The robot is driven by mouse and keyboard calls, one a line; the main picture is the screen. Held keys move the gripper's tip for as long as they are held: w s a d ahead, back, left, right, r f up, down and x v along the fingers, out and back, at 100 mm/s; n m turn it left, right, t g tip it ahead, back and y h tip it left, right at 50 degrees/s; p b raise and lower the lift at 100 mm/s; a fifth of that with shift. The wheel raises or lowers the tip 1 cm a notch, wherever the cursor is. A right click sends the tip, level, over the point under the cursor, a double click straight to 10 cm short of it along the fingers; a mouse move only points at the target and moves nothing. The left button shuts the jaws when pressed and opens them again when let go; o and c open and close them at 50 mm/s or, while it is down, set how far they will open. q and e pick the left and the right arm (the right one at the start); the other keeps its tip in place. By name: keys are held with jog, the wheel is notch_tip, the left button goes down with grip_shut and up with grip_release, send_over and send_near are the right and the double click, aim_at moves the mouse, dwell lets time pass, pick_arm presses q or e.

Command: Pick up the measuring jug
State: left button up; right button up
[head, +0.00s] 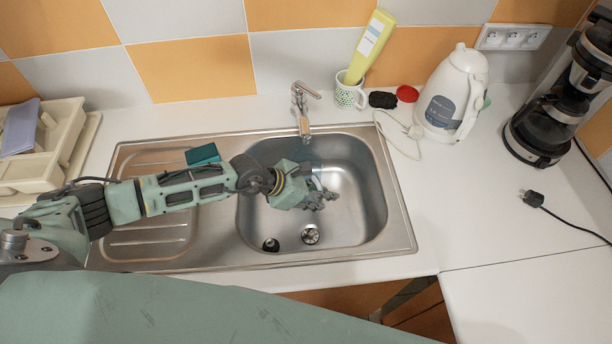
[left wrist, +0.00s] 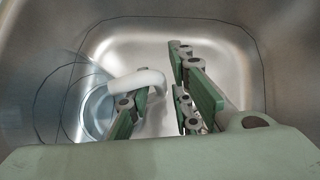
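The measuring jug (left wrist: 72,108) is clear with a white handle (left wrist: 138,82) and stands in the sink basin at the left of the left wrist view. In the head view its faint clear body (head: 306,154) shows just behind my left gripper (head: 322,196), mostly hard to make out. My left gripper is low in the basin with its fingers apart. In the left wrist view the handle reaches across the left finger, and its free end is over the gap between the fingers (left wrist: 160,104). I cannot tell whether they touch. My right gripper is not in view.
The steel sink (head: 398,222) has a tap (head: 303,108) at its back edge and a teal sponge (head: 202,154) on its drainer. A white kettle (head: 452,92), a mug (head: 350,94) with a yellow bottle (head: 370,47), and a coffee maker (head: 548,122) stand behind and right. The right counter is mostly clear.

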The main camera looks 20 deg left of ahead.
pick_arm(q)
grip_shut()
jog(key=shift+r, duration=0.15)
dwell(0.4)
